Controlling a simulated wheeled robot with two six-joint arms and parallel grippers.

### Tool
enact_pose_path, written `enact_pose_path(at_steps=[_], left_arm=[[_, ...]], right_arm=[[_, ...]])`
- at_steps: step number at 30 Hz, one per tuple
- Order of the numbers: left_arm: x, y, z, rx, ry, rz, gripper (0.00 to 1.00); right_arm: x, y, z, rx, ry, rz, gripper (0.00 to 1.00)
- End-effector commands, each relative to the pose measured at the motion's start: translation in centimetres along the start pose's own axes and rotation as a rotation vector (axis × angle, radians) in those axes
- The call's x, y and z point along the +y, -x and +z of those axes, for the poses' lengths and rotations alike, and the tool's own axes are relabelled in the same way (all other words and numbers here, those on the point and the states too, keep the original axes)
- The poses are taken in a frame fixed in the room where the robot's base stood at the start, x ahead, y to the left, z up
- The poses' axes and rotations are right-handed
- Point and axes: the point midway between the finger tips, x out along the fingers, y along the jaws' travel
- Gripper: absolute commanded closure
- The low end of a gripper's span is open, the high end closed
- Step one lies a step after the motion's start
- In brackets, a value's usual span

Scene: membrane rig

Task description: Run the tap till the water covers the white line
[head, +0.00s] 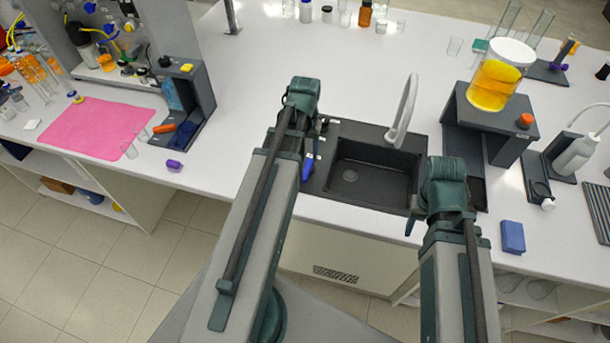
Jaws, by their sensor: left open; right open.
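A dark grey sink (374,175) is set into the white bench, with a drain in its floor; I see no water in it. A pale curved tap (404,112) rises from its back right and arches forward. No water stream shows, and I cannot make out a white line. A blue item (308,166) lies at the sink's left side, partly behind my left arm. My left gripper (303,92) is open, behind and left of the sink. My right gripper (446,188) is open, at the sink's right edge. Both are seen from above, their fingers largely hidden.
A jar of yellow liquid (494,78) stands on a dark stand right of the sink. A wash bottle (574,155) and blue block (512,237) are at right. A pink mat (98,130) and dark rig stand at left.

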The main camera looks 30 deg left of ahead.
Motion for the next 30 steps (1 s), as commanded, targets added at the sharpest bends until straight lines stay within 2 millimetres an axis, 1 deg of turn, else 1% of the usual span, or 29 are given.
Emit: enact_pose_path(at_steps=[1,15,18,22,30], left_arm=[[0.0,-1.5,0.0,0.000,0.000,0.000,0.40],[0.0,-7.9,0.0,0.000,0.000,0.000,0.40],[0.0,-8.8,0.0,0.000,0.000,0.000,0.40],[0.0,-9.4,0.0,0.000,0.000,0.000,0.40],[0.0,-9.3,0.0,0.000,0.000,0.000,0.40]], right_arm=[[-0.1,-1.5,-0.1,0.000,0.002,0.000,0.50],[-0.7,-7.8,-0.5,0.000,0.004,0.001,0.50],[-0.8,-8.8,-0.5,0.000,0.004,0.001,0.50],[-0.9,-9.3,-0.6,0.000,0.003,0.001,0.50],[-0.9,-9.3,-0.5,0.000,0.003,0.001,0.50]])
